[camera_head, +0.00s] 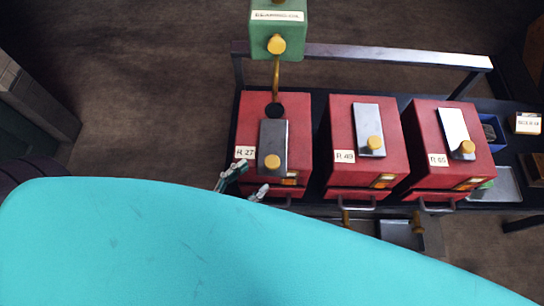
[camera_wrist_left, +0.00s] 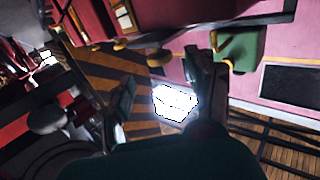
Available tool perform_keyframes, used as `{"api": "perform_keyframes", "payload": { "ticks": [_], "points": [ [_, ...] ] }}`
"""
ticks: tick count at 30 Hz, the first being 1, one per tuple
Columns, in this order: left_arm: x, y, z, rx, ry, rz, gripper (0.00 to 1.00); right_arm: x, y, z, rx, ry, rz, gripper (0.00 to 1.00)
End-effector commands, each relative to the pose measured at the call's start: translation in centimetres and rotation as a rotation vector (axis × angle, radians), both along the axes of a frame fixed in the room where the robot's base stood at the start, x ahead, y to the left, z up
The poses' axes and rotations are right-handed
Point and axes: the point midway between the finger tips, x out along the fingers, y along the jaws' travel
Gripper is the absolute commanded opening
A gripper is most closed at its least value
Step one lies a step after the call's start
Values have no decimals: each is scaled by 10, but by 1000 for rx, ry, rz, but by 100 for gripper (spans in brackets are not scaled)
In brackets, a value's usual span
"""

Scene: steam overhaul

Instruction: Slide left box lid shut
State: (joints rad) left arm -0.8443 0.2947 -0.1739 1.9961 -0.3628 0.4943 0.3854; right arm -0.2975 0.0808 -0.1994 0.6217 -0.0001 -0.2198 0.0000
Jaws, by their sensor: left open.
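The left red box (camera_head: 300,125), labelled "R. 27", stands at the left end of a row of red boxes. Its dark grey lid (camera_head: 273,138) with a yellow knob (camera_head: 272,161) lies on the top. A round black opening (camera_head: 275,110) shows uncovered just behind the lid. My left gripper (camera_head: 246,185) is open and empty at the box's front left corner, in front of the knob and apart from it. Its two fingers also show spread in the left wrist view (camera_wrist_left: 158,84), where I cannot make out the lid. My right gripper is not in view.
A green box (camera_head: 275,42) with a yellow pipe (camera_head: 276,80) hangs behind, its pipe reaching down to the opening. Two red boxes, the middle one (camera_head: 338,115) and right one (camera_head: 422,118), stand to the right. My large teal part hides the lower foreground.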

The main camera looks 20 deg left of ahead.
Motion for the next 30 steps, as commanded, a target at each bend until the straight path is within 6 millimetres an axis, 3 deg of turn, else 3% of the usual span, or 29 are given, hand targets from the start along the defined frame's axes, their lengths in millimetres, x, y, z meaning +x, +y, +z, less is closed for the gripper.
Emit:
{"api": "perform_keyframes", "payload": {
  "ticks": [3,9,23,30],
  "points": [
    [24,-13,4,-1,-5,0,57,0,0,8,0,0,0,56],
    [50,-28,1,0,-1,0,57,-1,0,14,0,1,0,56],
    [61,-34,-1,1,2,0,57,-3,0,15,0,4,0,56],
    [61,-34,0,1,0,0,27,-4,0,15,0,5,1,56]
  ]
}}
